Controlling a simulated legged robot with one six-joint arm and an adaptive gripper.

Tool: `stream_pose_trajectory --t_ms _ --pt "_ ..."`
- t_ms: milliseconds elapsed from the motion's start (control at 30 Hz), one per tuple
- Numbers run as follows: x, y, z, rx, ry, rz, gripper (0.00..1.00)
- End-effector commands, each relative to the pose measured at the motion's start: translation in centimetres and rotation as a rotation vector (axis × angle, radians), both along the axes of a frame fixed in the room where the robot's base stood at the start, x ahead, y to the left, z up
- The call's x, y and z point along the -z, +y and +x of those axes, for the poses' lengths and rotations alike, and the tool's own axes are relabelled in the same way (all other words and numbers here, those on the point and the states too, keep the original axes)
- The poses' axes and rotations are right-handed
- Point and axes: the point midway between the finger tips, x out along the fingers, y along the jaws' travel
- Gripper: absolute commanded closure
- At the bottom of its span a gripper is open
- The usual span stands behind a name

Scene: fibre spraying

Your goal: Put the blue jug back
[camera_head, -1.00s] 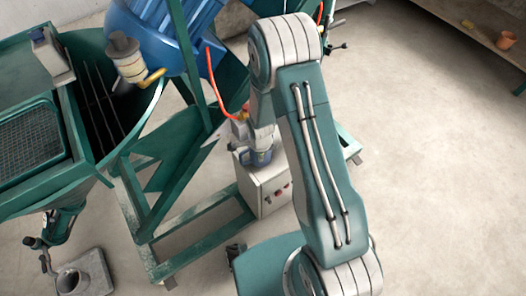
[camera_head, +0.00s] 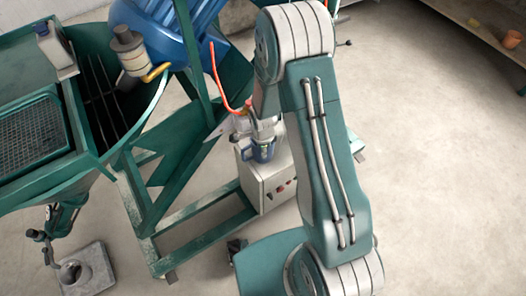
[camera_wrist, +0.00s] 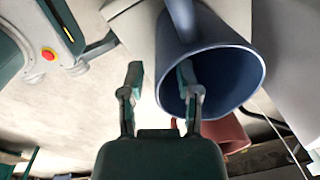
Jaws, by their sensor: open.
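In the wrist view the blue jug (camera_wrist: 222,62) is close up, with its round mouth facing the camera. My gripper (camera_wrist: 160,78) is open, its two fingers apart. The right finger overlaps the jug's mouth and appears to be inside it; the left finger is outside, so the jug's near wall lies between them. I cannot tell whether either finger touches the wall. In the head view a small dark blue shape (camera_head: 263,150) shows below the end of my arm; I cannot tell if it is the jug.
A shelf (camera_head: 470,22) is at upper right. Open floor lies right of my arm.

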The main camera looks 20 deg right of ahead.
Motion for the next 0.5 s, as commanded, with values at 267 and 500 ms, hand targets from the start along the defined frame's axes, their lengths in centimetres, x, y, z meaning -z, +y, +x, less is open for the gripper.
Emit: stream_pose_trajectory --t_ms 267,500 --pt "-5.2 0.1 -0.2 0.000 -0.004 0.001 0.57" --pt "-8.6 0.1 -0.5 0.000 -0.001 0.001 0.57"
